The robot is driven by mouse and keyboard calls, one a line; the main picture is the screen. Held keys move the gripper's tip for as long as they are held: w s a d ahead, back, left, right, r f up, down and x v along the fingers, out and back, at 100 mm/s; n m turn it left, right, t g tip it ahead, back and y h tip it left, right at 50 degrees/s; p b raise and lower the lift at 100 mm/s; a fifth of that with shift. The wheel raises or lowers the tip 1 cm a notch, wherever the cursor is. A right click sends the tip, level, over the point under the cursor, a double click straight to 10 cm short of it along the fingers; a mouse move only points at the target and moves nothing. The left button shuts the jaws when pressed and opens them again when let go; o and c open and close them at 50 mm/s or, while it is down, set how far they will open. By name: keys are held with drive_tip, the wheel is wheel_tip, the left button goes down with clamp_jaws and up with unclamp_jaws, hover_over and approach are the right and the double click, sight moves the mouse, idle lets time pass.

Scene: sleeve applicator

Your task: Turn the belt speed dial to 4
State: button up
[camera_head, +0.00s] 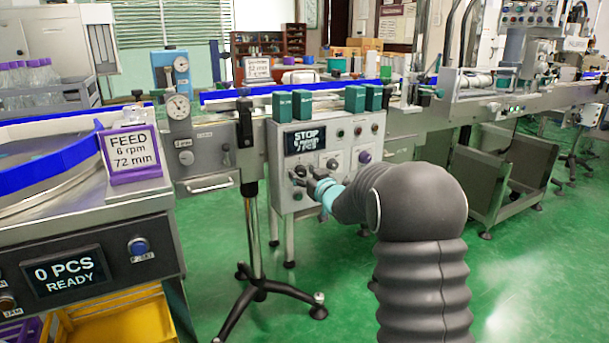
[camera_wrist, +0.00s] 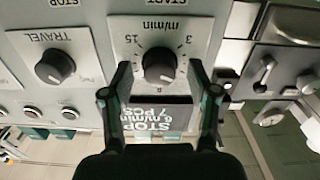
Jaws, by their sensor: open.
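The speed dial (camera_wrist: 159,65) is a dark round knob on a light plate marked "m/min", with 3 and 15 beside it, upside down in the wrist view. Where its pointer stands is too small to tell. My gripper (camera_wrist: 161,72) is open, with one finger on each side of the dial; I cannot tell whether they touch it. In the head view my gripper (camera_head: 303,177) is at the left of the control panel (camera_head: 345,133) and partly hides its knobs. The panel's display (camera_head: 305,140) reads STOP, 6 m/min, 7 PCS; it also shows in the wrist view (camera_wrist: 155,118).
A TRAVEL knob (camera_wrist: 55,67) sits beside the dial, with small buttons (camera_wrist: 68,113) below it in the wrist view. Several green blocks (camera_head: 355,98) stand above the panel. A black tripod stand (camera_head: 255,240) is left of the panel.

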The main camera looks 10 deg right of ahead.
clamp_jaws()
drive_tip(key=shift+f+b, duration=0.1)
drive_tip(key=shift+b, duration=0.25)
drive_tip(key=shift+f+n+b, duration=0.1)
drive_tip(key=shift+n+b, duration=1)
drive_tip(key=shift+b, duration=0.05)
drive_tip(key=shift+n+b, duration=1.2)
drive_tip(key=shift+b, duration=0.05)
drive_tip(key=shift+n+b, duration=1.55)
drive_tip(key=shift+n, duration=0.55)
drive_tip(key=shift+r, duration=0.2)
